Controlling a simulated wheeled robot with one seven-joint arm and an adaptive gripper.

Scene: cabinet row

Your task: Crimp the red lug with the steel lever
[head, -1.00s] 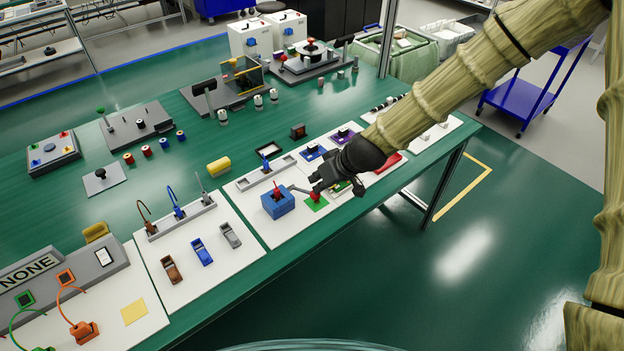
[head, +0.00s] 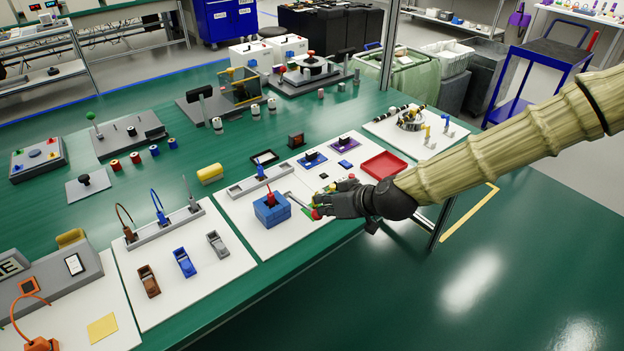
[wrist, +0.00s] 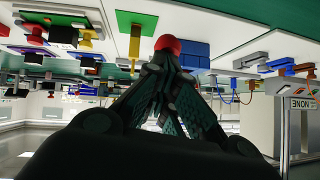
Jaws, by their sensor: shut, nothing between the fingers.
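The blue crimp block (head: 271,213) stands on a white board near the table's front edge. The red lug (head: 269,190) sticks up from its top. The steel lever (head: 299,202) runs from the block's right side toward a red ball knob (head: 316,214). My gripper (head: 320,204) is shut and empty, with its fingertips right at the knob; I cannot tell whether they touch it. In the wrist view the red knob (wrist: 167,44) sits just beyond the closed fingertips (wrist: 160,62), with part of the blue block (wrist: 193,55) behind.
A red tray (head: 384,166) lies behind my wrist. A grey rack with a blue tool (head: 262,172) stands behind the block. Brown, blue and grey pieces (head: 184,262) lie on the board to the left. Open floor lies beyond the table's front edge.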

